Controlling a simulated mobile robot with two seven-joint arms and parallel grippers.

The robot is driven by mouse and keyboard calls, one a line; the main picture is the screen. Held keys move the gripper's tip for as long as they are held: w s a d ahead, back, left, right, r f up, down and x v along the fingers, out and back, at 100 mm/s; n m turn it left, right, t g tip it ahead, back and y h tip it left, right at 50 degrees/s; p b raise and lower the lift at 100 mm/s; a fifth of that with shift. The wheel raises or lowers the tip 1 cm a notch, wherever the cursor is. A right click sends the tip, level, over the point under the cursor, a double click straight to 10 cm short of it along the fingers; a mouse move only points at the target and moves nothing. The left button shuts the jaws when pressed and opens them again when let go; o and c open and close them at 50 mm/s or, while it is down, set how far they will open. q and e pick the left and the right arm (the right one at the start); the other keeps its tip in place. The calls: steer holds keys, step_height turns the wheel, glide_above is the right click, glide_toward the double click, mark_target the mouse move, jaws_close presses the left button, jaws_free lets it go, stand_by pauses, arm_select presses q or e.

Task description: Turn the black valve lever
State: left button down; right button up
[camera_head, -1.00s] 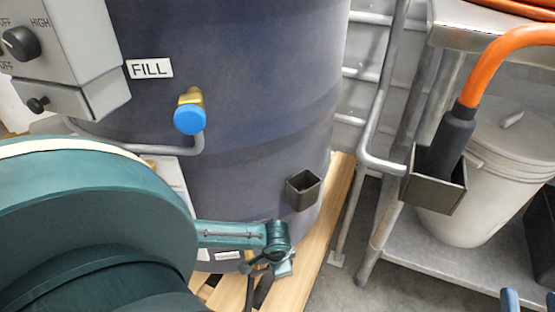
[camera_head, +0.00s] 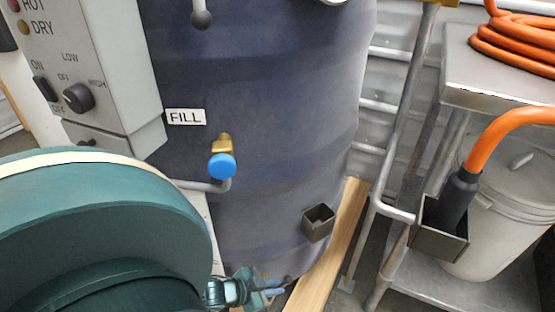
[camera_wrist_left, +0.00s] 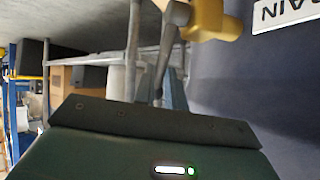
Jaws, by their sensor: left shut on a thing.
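The black valve lever (camera_wrist_left: 170,45) shows in the left wrist view as a dark bar running from a brass valve (camera_wrist_left: 215,18) down between my fingers. My left gripper (camera_head: 274,288) is low in front of the blue drum (camera_head: 270,110) in the head view, and its fingers also show in the left wrist view (camera_wrist_left: 160,92). It is shut on the lever near its free end. In the head view the brass valve is hidden, and only a small dark tip shows beside the fingers. My right gripper is out of view.
A blue-capped brass tap (camera_head: 222,164) sits below the FILL label (camera_head: 186,117). A dark square holder (camera_head: 318,222) projects from the drum near my gripper. A grey control box (camera_head: 95,70) stands left. A metal cart (camera_head: 500,75) with orange hose (camera_head: 515,40) stands right.

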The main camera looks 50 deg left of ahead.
arm_select(q)
steer(key=shift+s+a+f+t+h+b, duration=0.25)
steer(key=shift+s+a+t+h+b, duration=0.15)
steer(key=shift+s+t+b, duration=0.3)
steer(key=shift+s+a+n+t+h+b, duration=0.3)
steer(key=shift+s+t+h+b, duration=0.25)
steer(key=shift+t+b, duration=0.85)
steer(key=shift+s+a+n+t+h+b, duration=0.2)
steer(key=shift+s+a+t+h+b, duration=0.3)
steer(key=shift+t+b, duration=0.85)
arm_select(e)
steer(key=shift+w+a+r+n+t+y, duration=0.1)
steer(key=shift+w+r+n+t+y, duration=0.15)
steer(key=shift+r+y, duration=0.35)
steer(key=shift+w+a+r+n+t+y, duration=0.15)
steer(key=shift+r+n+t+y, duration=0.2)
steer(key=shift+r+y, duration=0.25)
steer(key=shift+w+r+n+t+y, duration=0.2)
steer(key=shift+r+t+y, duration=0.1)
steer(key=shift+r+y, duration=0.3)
arm_select(q)
steer(key=shift+d+r+g, duration=0.1)
steer(key=shift+g, duration=0.15)
steer(key=c, duration=1.5)
jaws_free()
steer(key=shift+o, duration=0.2)
steer(key=shift+s, duration=0.15)
